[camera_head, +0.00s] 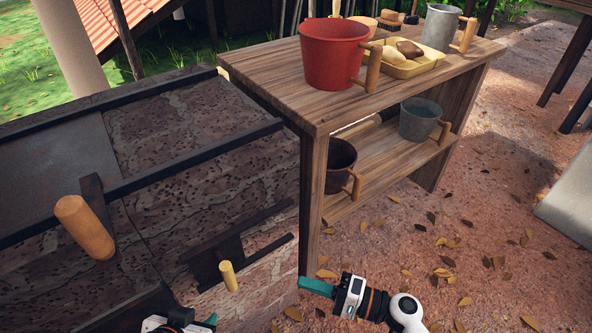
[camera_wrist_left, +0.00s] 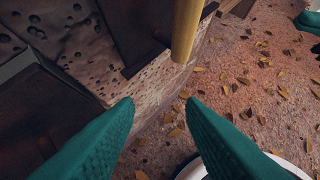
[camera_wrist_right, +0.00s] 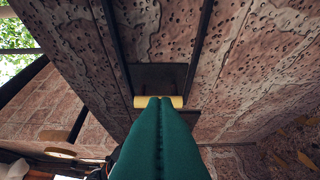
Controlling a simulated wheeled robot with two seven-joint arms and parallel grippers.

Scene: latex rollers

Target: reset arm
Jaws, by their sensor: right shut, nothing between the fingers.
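My left gripper (camera_head: 211,320) is at the bottom edge of the head view, mostly cut off. In the left wrist view its two teal fingers (camera_wrist_left: 160,104) are apart with nothing between them, and a wooden handle (camera_wrist_left: 187,30) shows beyond them. My right gripper (camera_head: 316,286) is low in front of the shelf in the head view. In the right wrist view its teal fingers (camera_wrist_right: 160,101) are pressed together and empty. A pale wooden cylinder (camera_wrist_right: 140,101) shows behind their tips; I cannot tell how far away it is.
A pitted stone block (camera_head: 185,130) with dark metal bars and a thick wooden handle (camera_head: 84,227) is at left. A smaller handle (camera_head: 228,276) is near its front. A wooden shelf (camera_head: 270,95) holds a red bucket (camera_head: 333,55), a tray (camera_head: 410,68) and grey cups.

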